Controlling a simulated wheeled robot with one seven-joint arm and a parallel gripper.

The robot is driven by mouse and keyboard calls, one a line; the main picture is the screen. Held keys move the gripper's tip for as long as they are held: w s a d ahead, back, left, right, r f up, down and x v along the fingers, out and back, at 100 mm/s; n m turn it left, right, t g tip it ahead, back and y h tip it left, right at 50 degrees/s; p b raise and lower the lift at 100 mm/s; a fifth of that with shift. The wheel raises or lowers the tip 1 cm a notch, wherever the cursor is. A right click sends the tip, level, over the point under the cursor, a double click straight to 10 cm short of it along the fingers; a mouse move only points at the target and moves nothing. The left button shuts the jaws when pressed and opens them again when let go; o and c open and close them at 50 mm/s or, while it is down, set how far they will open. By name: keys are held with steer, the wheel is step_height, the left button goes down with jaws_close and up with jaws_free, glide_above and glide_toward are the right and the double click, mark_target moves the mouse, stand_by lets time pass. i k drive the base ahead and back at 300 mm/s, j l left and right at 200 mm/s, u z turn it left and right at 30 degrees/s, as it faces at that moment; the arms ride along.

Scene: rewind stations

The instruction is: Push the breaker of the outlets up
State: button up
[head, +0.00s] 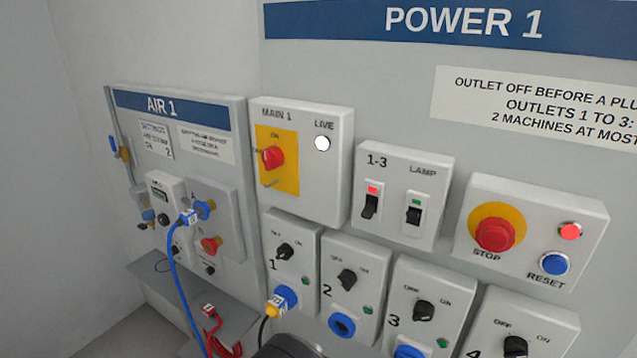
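The outlet breaker (370,206), marked 1-3, is a black toggle on the left half of a white box in the head view. A red flag shows above it, and its lever seems to point down. The LAMP breaker (413,214) stands beside it on the right, with a green flag. Nothing touches either toggle. My gripper is not in view. A dark rounded shape at the bottom edge may be part of my arm.
Left of the breaker box is the MAIN 1 box with a red rotary switch (272,157). On the right is a red STOP button (494,234) with a blue RESET button (554,263). Numbered outlet boxes lie below; a yellow-and-blue plug (281,301) sits at outlet 1.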

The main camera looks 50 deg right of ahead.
mark_target(368, 213)
steer(key=z, duration=0.45)
steer(key=k+l+z, duration=0.1)
steer(key=z, duration=0.4)
steer(key=k+z, duration=0.1)
steer(key=z, duration=0.35)
steer(key=l+z, duration=0.15)
steer(key=z, duration=0.35)
